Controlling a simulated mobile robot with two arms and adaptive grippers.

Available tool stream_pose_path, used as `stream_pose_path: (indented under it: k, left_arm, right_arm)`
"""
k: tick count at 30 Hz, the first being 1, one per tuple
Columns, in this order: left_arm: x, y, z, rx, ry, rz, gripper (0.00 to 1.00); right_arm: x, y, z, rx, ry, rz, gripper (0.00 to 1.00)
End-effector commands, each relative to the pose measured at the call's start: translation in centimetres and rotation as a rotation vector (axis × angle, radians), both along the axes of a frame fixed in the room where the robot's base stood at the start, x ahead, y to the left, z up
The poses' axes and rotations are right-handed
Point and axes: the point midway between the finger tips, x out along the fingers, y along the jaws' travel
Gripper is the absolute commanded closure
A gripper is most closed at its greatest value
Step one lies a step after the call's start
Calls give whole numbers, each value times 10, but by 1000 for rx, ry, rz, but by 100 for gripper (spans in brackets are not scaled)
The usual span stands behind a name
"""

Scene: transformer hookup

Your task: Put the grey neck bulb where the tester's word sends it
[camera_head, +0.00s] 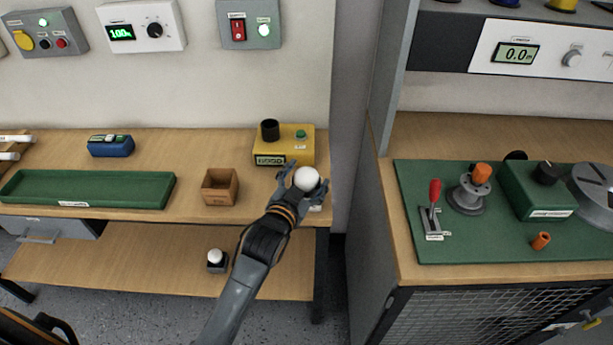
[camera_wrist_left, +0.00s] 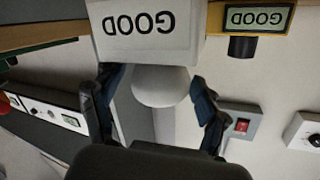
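A white round bulb (camera_head: 307,179) is between the spread fingers of my left gripper (camera_head: 304,186), at the right end of the workbench. In the left wrist view the bulb (camera_wrist_left: 160,86) is just beyond the edge of a white box marked GOOD (camera_wrist_left: 150,30), with slight gaps to the fingers, which look open around it. The bulb's neck is hidden, so its colour does not show. Only a little of the GOOD box (camera_head: 316,208) shows in the head view. The yellow tester (camera_head: 296,143) stands behind; its display (camera_wrist_left: 258,17) reads GOOD. My right gripper is not in view.
A small wooden box (camera_head: 220,187), a long green tray (camera_head: 88,189) and a blue device (camera_head: 111,146) are on the bench. Another white bulb in a dark holder (camera_head: 217,260) is on the lower shelf. A second bench with a green board (camera_head: 455,250) stands right.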

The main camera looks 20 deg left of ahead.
Motion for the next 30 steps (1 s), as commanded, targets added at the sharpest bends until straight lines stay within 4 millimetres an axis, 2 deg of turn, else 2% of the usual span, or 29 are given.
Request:
stream_pose_path:
  k: [10,14,24,30]
  left_arm:
    - [-3,0,4,0,1,0,26]
    - [-24,1,5,0,1,-1,26]
    - [-95,6,16,0,2,0,26]
    - [-115,7,20,0,0,0,26]
  right_arm:
    - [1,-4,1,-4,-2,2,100]
    - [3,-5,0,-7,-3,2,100]
    - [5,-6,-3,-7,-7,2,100]
    - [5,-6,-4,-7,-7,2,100]
